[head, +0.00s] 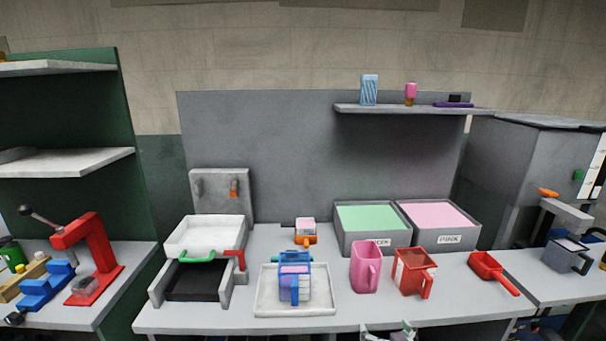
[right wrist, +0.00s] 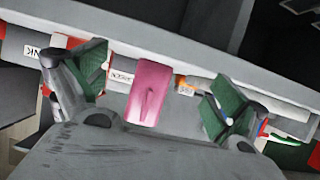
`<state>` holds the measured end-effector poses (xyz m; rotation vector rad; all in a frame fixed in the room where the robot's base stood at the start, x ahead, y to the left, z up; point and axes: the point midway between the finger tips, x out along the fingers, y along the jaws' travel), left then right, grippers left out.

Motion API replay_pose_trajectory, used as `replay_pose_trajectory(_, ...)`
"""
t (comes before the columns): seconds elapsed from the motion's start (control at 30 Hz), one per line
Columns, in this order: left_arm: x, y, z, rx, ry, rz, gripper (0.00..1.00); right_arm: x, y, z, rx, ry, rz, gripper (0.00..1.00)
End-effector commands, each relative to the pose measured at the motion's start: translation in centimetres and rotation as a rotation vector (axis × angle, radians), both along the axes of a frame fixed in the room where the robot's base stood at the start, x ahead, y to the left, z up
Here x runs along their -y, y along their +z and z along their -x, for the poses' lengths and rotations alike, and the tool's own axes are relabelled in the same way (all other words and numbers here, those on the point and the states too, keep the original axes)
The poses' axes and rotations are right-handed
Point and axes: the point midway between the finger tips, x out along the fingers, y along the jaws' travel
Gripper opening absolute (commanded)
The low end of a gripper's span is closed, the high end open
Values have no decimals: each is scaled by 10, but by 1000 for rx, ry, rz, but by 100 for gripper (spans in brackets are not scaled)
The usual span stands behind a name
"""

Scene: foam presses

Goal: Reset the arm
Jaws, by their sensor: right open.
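My right gripper (head: 390,332) shows only as fingertips at the bottom edge of the head view, in front of the table. In the right wrist view the right gripper (right wrist: 158,88) has its two green-padded fingers spread wide, with nothing held between them. A pink pitcher (head: 364,267) stands on the table beyond the gripper. The pitcher also shows between the fingers in the right wrist view (right wrist: 148,92), apart from them. My left gripper is not in view.
A red pitcher (head: 411,274) and a red scoop (head: 489,270) are to the right. A white tray (head: 265,302) holds a blue-framed mould. Bins of green (head: 372,217) and pink (head: 438,215) foam stand behind. A red lever press (head: 97,255) is at left.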

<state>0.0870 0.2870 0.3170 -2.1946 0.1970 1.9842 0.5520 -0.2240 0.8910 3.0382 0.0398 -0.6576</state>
Motion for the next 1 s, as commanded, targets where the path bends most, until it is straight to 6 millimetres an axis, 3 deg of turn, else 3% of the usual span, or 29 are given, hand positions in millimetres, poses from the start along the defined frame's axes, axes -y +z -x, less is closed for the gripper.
replay_pose_trajectory(0.5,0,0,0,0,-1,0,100,0,-39,102,-416,32,41,97)
replay_pose_trajectory(0.8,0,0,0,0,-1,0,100,-1,-47,165,-636,65,66,97)
replay_pose_trajectory(1.0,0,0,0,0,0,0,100,-2,-48,190,-718,80,75,97)
